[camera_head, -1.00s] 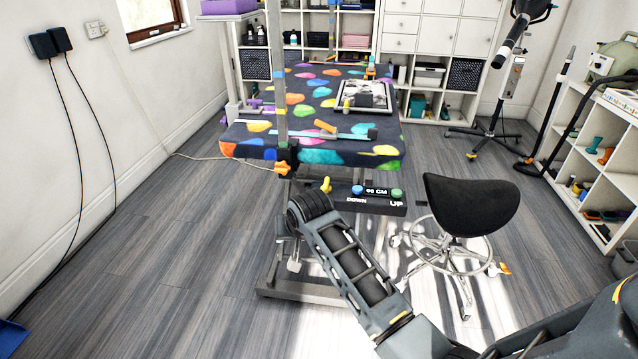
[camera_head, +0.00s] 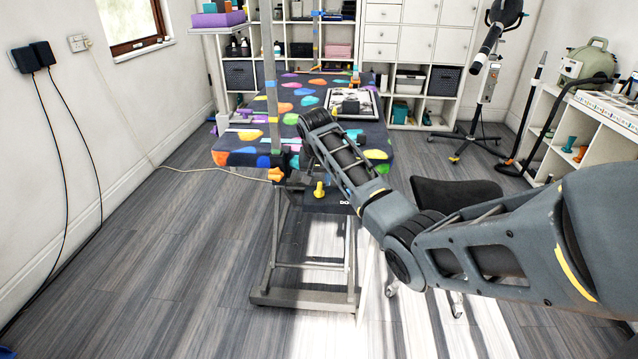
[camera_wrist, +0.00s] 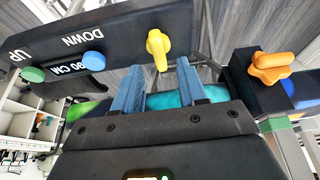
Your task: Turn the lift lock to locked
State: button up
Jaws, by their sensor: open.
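The yellow lift lock knob (camera_head: 319,189) sticks out from the front of the dark control panel (camera_head: 327,204) under the grooming table. In the wrist view the knob (camera_wrist: 158,46) is at the end of the panel (camera_wrist: 120,34), past the DOWN label, its long lever pointing towards my gripper. My gripper (camera_wrist: 157,65) is open, its two blue fingers pointing at the panel. The knob lies ahead of and between the fingertips in the picture; I cannot tell whether they touch it. In the head view my arm hides the gripper and much of the panel.
An orange clamp knob (camera_wrist: 271,66) on the post is right of the fingers. A blue button (camera_wrist: 94,61) and a green button (camera_wrist: 33,74) are on the panel's left part. The spotted table top (camera_head: 240,150) is close by. A black stool (camera_head: 450,192) stands right.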

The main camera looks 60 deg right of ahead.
aim_at(319, 185)
jog(key=shift+x, duration=1.5)
grip_shut()
